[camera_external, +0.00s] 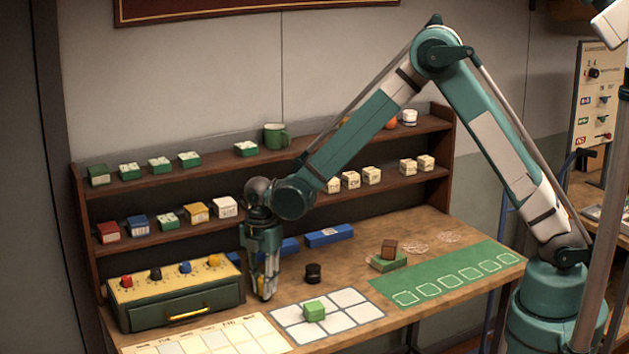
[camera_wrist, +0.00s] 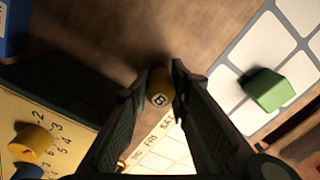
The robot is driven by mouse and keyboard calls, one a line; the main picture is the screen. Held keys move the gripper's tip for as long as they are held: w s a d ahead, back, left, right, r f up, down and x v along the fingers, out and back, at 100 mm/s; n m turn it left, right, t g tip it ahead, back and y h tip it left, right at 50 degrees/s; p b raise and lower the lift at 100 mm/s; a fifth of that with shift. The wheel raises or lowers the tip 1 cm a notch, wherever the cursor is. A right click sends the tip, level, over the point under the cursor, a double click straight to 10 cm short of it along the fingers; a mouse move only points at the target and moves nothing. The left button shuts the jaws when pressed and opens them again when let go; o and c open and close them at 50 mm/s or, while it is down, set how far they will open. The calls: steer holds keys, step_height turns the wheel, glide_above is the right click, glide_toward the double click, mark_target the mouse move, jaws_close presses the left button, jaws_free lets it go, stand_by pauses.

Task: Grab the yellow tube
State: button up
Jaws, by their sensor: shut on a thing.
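The yellow tube (camera_wrist: 160,87) shows end-on in the wrist view, with a dark round label on its end. My gripper (camera_wrist: 160,84) is shut on it, one fingertip on each side. In the external view my gripper (camera_external: 266,287) points down close to the desk, just right of the control box. There the fingers mostly hide the tube, and I cannot tell whether it touches the desk.
The control box (camera_external: 173,312) with coloured knobs stands left of my gripper. A green cube (camera_external: 313,311) rests on a white grid mat (camera_external: 352,313) to the right. A small black jar (camera_external: 313,273) and blue boxes (camera_external: 329,236) are nearby. Shelves stand behind.

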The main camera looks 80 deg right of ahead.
steer(key=shift+r, duration=0.15)
steer(key=shift+r, duration=4.9)
